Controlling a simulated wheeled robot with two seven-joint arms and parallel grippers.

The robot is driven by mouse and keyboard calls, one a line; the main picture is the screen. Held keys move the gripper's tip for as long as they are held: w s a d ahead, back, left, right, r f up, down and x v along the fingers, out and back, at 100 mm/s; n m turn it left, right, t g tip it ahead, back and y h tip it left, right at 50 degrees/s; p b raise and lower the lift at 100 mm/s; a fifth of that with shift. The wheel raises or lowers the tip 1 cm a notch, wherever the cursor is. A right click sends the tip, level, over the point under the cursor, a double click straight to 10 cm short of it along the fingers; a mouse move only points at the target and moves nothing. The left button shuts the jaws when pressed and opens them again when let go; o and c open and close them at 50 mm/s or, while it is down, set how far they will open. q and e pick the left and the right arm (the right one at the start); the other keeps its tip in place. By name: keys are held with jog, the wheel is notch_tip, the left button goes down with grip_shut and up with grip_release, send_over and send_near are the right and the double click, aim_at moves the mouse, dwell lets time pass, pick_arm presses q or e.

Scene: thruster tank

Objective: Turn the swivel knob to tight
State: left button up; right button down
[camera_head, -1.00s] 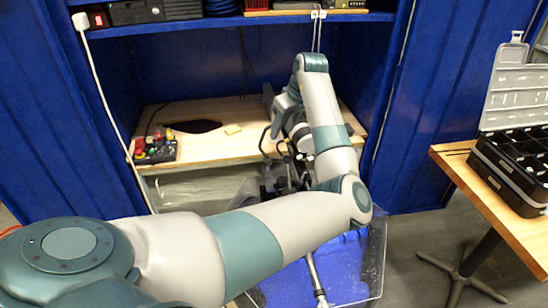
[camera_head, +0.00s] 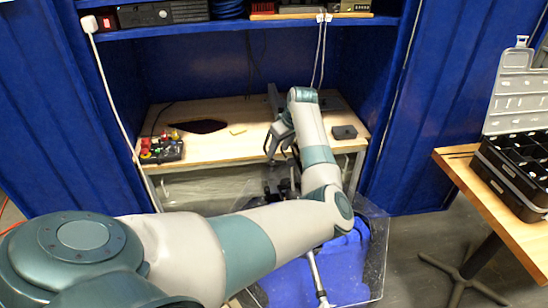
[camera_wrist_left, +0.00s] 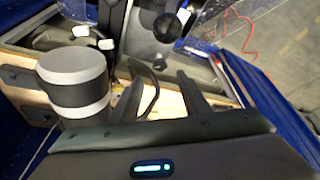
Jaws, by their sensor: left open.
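The clear tank (camera_head: 372,262) with blue inside stands on the floor in front of the workbench, partly hidden by my left arm. A dark round knob (camera_wrist_left: 167,27) shows at the top of the left wrist view, beyond my fingers; I cannot tell for sure that it is the swivel knob. In the head view the dark fittings over the tank are mostly behind my arm. My left gripper (camera_head: 279,150) is open above the bench's front edge. Its dark fingers also show in the left wrist view (camera_wrist_left: 163,98), with nothing seen between them and apart from the knob.
The wooden workbench (camera_head: 215,147) holds a button box (camera_head: 160,149) at left and a small black box (camera_head: 344,132) at right. A grey and white cylinder (camera_wrist_left: 75,78) is close in the wrist view. A side table (camera_head: 495,212) carries an organiser case (camera_head: 515,165).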

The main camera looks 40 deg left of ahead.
aim_at(272, 163)
pick_arm(q)
jog(key=p+x, duration=0.1)
jog(key=x, duration=0.6)
jog(key=shift+a+f, duration=0.1)
jog(key=shift+f, duration=0.3)
jog(key=c, duration=1)
